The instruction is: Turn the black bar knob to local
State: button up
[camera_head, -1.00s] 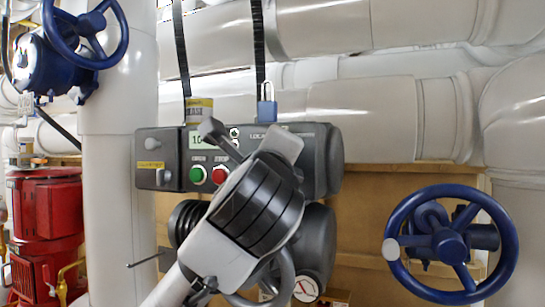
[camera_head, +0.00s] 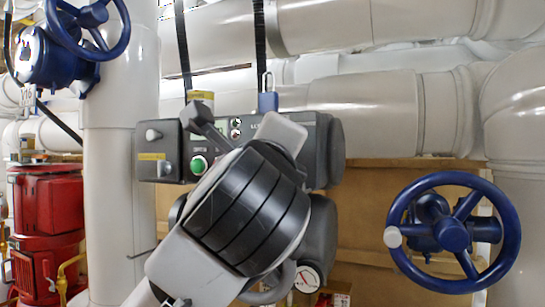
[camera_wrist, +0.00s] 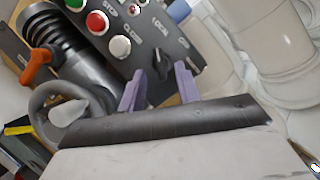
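The black bar knob (camera_wrist: 158,64) shows in the wrist view on the dark control panel (camera_wrist: 178,42), below the LOCAL lettering. My gripper (camera_wrist: 160,76) is open. Its two purple fingers stand on either side of the knob, with the tips close to the panel face. I cannot tell whether either finger touches the knob. In the head view my arm covers the knob and most of the gripper; the panel box (camera_head: 318,150) shows behind it.
A green button (camera_wrist: 75,4), a red button (camera_wrist: 97,22) and a white button (camera_wrist: 120,46) sit beside the knob. An orange lever (camera_wrist: 38,66) is at left. A blue handwheel (camera_head: 453,232) stands at right, and white pipes (camera_head: 360,108) run behind.

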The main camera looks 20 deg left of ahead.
jog(key=b+v, duration=0.2)
jog(key=v, duration=0.6)
jog(key=shift+f, duration=0.1)
